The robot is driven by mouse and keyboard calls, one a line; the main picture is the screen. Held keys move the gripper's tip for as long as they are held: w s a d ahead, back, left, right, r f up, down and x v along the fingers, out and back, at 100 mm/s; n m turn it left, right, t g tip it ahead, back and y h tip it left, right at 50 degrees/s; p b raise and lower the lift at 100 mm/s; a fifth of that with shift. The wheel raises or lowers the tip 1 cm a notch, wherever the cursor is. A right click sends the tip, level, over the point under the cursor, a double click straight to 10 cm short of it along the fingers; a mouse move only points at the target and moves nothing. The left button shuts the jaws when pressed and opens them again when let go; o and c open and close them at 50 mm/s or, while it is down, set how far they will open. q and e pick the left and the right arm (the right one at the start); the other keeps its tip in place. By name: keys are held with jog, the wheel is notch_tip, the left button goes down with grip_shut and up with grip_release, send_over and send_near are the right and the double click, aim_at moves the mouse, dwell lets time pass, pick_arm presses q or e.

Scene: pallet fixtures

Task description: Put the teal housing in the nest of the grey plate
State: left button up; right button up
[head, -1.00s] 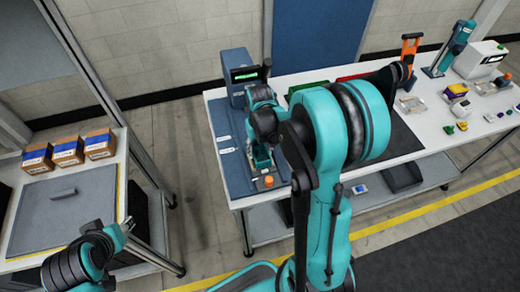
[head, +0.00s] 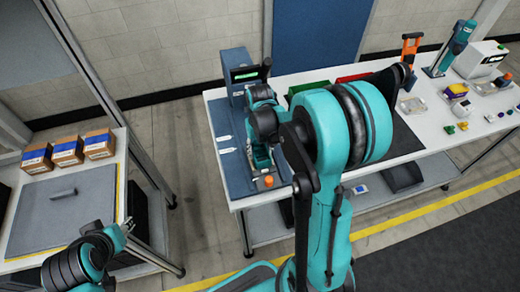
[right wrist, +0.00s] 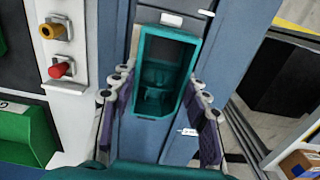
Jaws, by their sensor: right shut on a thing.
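The teal housing (right wrist: 165,75) is an open, box-like part. In the right wrist view it sits between the two fingers of my right gripper (right wrist: 160,120), which is shut on it. In the head view the right gripper (head: 260,160) is low over the left end of the long bench, and my arm hides much of it. The grey plate (head: 268,183) shows only in part, beside an orange knob. Its nest is hidden, and I cannot tell whether the housing touches it. My left gripper (head: 125,229) is at the lower left by the side table; its jaw opening is unclear.
A grey device with a green display (head: 243,73) stands behind the right gripper. White labels (head: 226,144) lie on the blue mat left of it. Green (right wrist: 25,135) and red bins are nearby. The side table (head: 115,215) holds several cardboard boxes (head: 68,151).

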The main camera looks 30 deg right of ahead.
jog(key=shift+f+b, duration=0.65)
jog(key=shift+f, duration=0.05)
jog(key=o, duration=1.3)
notch_tip(320, 180, up, 12)
jog(key=shift+r, duration=0.1)
jog(key=shift+s+a, duration=0.1)
